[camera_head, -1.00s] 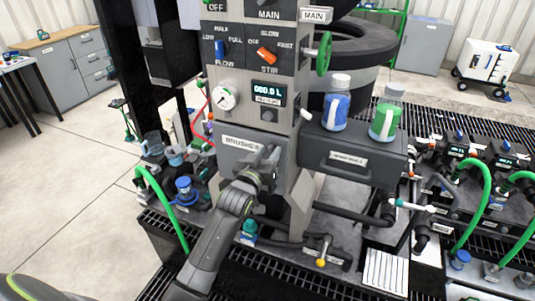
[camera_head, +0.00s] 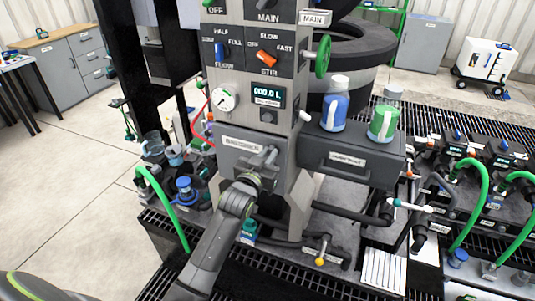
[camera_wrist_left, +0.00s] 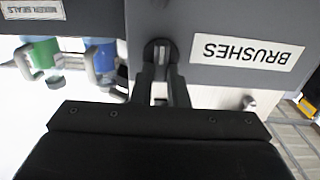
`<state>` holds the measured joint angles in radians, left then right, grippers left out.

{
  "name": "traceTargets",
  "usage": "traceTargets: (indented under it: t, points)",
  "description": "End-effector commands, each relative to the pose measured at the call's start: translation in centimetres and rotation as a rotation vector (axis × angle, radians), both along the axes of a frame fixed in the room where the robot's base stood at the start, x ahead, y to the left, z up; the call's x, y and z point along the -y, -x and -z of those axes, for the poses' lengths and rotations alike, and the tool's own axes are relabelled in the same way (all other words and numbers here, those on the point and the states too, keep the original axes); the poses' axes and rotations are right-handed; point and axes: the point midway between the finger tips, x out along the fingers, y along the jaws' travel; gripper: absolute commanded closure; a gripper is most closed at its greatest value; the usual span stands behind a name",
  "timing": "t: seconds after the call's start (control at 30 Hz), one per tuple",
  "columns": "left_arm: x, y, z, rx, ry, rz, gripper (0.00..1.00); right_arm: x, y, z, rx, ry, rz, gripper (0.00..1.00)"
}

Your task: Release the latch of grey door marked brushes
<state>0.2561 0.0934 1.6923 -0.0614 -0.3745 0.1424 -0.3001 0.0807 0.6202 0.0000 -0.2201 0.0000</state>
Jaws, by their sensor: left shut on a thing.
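The grey door marked BRUSHES (camera_head: 226,153) is on the lower front of the grey column. Its label shows upside down in the left wrist view (camera_wrist_left: 254,54). The round latch (camera_wrist_left: 160,50) sits at the door's edge, between my left fingertips. My left gripper (camera_head: 268,158) reaches up to the door's right side. It also shows in the left wrist view (camera_wrist_left: 160,80), with its two fingers shut on the latch. The fingers partly hide the latch. The door looks closed. My right gripper is not in view.
A grey drawer (camera_head: 348,158) to the right carries a blue bottle (camera_head: 334,108) and a green bottle (camera_head: 383,122). A green valve wheel (camera_head: 323,54) sticks out above. Green hoses (camera_head: 165,200) and a yellow-knobbed valve (camera_head: 320,261) lie lower down.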

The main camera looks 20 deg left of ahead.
Motion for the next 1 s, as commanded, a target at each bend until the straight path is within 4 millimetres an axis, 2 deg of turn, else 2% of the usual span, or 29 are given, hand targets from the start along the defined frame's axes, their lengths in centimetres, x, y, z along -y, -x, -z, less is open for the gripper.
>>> traceTargets:
  t: [0.23, 0.27, 0.4, 0.77, 1.0]
  points:
    - [0.0, 0.0, 0.0, 0.002, -0.005, 0.000, 1.00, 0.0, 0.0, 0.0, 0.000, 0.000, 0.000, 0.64]
    - [0.0, 0.0, 0.0, 0.002, -0.005, 0.000, 0.84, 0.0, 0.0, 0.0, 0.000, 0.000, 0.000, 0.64]
    - [0.0, 0.0, 0.0, 0.002, -0.004, 0.000, 0.65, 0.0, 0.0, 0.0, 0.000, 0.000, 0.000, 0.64]
    - [0.0, 0.2, 0.1, 0.001, -0.002, 0.000, 0.65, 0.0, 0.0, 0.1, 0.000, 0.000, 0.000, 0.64]
    - [-0.1, 2.8, 0.3, 0.001, 0.000, 0.000, 0.65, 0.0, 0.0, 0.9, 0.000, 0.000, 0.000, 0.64]
